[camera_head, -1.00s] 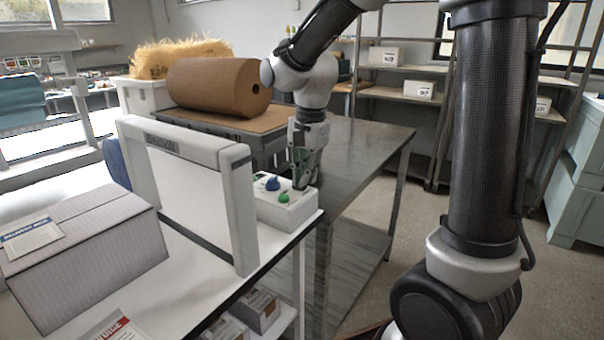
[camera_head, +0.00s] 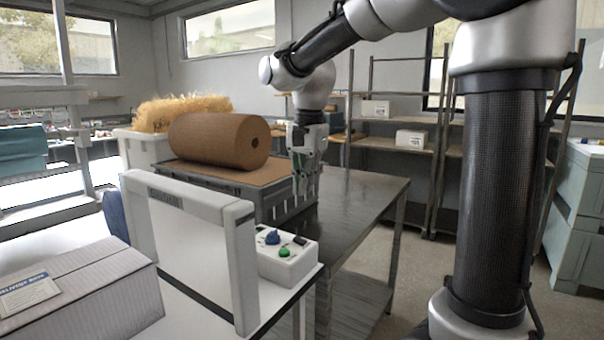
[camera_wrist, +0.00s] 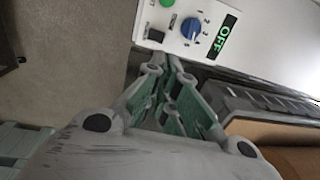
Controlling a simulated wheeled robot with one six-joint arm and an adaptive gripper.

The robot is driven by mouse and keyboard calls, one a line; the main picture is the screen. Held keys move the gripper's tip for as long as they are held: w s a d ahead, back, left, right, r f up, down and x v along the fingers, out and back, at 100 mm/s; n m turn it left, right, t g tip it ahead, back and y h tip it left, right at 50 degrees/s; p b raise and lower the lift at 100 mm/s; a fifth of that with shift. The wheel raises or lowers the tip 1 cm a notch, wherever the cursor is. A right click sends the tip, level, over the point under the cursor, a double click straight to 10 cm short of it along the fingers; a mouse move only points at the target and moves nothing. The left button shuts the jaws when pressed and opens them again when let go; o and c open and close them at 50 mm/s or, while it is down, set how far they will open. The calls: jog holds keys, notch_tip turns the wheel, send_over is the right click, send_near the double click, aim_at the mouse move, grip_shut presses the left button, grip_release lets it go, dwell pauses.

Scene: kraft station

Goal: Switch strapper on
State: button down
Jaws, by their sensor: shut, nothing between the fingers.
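The strapper (camera_head: 240,235) is a pale arch on the white table, with a white control box (camera_head: 285,268) at its right side. The box carries a blue knob (camera_head: 272,237), a green button (camera_head: 284,252) and a black switch (camera_head: 300,241). In the wrist view the blue knob (camera_wrist: 191,28) has numbers around it, the black switch (camera_wrist: 155,37) is to its left, and a display (camera_wrist: 228,36) reads OFF. My gripper (camera_head: 306,196) is shut and empty, pointing down above and behind the box, apart from it. Its fingers (camera_wrist: 175,72) also show in the wrist view.
A grey carton (camera_head: 85,295) stands at the left on the white table. Shelves with small boxes stand at the back.

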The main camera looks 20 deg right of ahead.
aim_at(300, 241)
jog(key=shift+w+a+r, duration=0.1)
jog(key=shift+r, duration=1.25)
jog(key=shift+s+d+t+y, duration=0.2)
jog(key=shift+s+d+t, duration=0.1)
jog(key=shift+s+d, duration=0.3)
jog(key=shift+s+d+t+y, duration=0.2)
jog(key=shift+s+d+t, duration=0.15)
jog(key=shift+s, duration=0.3)
jog(key=x, duration=1.4)
jog(key=shift+s, duration=0.1)
